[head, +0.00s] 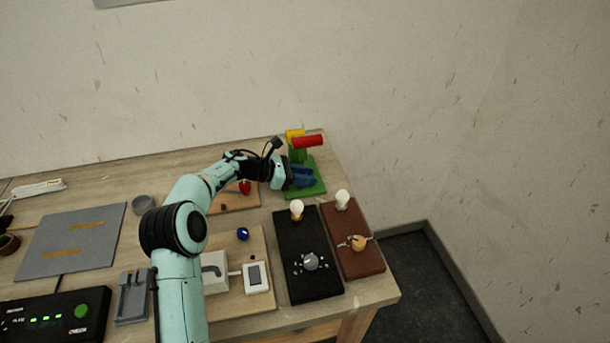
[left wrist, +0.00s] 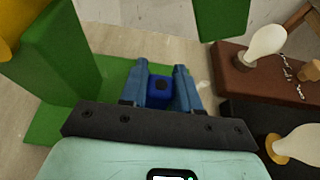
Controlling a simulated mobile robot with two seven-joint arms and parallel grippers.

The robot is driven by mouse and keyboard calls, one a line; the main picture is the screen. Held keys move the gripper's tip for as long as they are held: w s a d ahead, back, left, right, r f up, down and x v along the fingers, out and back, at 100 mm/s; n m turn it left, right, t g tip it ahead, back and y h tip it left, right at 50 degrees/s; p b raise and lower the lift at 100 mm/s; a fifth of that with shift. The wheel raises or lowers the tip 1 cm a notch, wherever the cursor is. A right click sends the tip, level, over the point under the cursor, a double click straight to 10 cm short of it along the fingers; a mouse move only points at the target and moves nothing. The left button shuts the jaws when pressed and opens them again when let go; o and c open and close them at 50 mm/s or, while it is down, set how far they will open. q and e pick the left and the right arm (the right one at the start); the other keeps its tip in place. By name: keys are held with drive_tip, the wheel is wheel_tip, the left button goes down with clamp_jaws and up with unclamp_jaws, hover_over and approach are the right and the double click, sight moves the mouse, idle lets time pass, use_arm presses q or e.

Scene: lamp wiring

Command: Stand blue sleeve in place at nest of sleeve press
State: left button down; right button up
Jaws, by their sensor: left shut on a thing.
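The sleeve press stands at the far right corner of the table, with a green base and post (head: 318,186), a yellow block on top and a red handle (head: 307,142). My left gripper (head: 303,177) is at the press, low over its green base. In the left wrist view my left gripper (left wrist: 159,82) is shut on the blue sleeve (left wrist: 158,92), which sits between its two blue fingers. The sleeve's top shows a dark square opening. The nest is hidden by the gripper and sleeve, so I cannot tell whether the sleeve touches it. My right gripper is out of view.
A black board (head: 300,240) and a brown board (head: 362,255), each with a bulb, lie in front of the press. A wooden board with a white switch and blue knob (head: 243,234) lies to the left. A grey mat (head: 75,240) is at far left.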

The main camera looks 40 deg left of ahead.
use_arm(q)
drive_tip(key=c, duration=1.2)
unclamp_jaws()
drive_tip(key=shift+f, duration=0.2)
drive_tip(key=shift+c, duration=0.2)
drive_tip(key=o, duration=0.4)
drive_tip(key=shift+r, duration=0.1)
drive_tip(key=shift+o, duration=0.2)
drive_tip(key=shift+r, duration=0.1)
drive_tip(key=shift+s+a+r, duration=0.15)
drive_tip(key=shift+s+r, duration=0.05)
drive_tip(key=b+v, duration=0.1)
drive_tip(key=v, duration=1)
drive_tip(key=shift+s+a, duration=0.1)
drive_tip(key=shift+s, duration=0.1)
